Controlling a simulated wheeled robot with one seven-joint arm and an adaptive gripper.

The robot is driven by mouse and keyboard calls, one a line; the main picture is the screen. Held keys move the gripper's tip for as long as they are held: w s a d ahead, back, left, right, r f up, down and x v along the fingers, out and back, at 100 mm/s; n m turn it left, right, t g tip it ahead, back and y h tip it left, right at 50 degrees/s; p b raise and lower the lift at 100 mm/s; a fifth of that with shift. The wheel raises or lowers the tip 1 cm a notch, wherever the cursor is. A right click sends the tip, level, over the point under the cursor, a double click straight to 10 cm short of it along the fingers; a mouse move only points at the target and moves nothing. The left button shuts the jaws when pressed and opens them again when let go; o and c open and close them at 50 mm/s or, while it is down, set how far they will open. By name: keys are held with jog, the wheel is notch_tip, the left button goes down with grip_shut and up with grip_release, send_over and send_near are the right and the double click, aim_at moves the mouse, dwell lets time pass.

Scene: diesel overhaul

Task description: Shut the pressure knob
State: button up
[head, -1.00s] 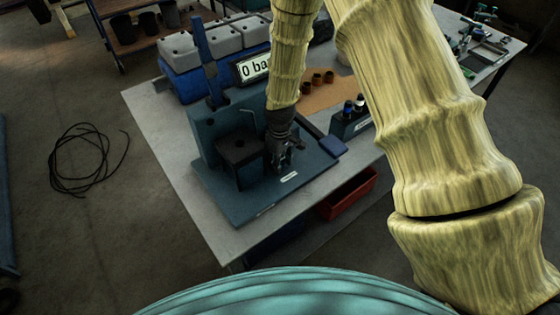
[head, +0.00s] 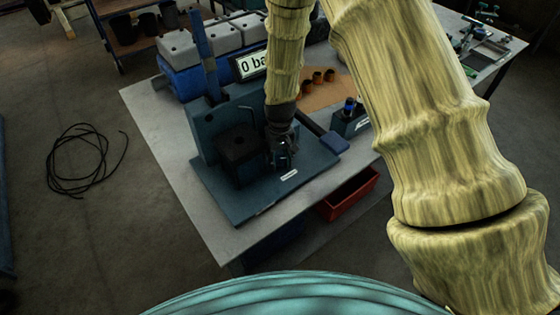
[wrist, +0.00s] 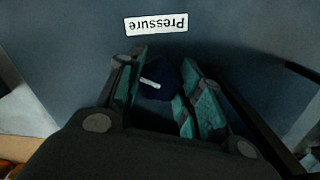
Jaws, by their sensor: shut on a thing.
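The pressure knob (wrist: 157,80) is a dark blue round knob with a small white mark. In the wrist view it sits between the two green-padded fingers of my gripper (wrist: 165,88), which is shut on it. A white label reading "Pressure" (wrist: 156,24) appears upside down just beyond the knob. In the head view my gripper (head: 283,158) points down at the blue test stand (head: 232,203), close to its label (head: 289,174). The knob is mostly hidden there by the gripper.
A display (head: 249,65) reads "0 ba", its end hidden by my arm. A black block (head: 238,146) stands left of the gripper and a blue-ended lever (head: 334,142) lies to its right. A red bin (head: 350,195) sits below the grey bench (head: 222,240).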

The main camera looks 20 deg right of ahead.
jog(key=m+b, duration=0.1)
jog(key=m, duration=0.4)
jog(key=shift+m, duration=0.3)
jog(key=m, duration=0.5)
jog(key=shift+m, duration=0.4)
jog(key=o, duration=0.8)
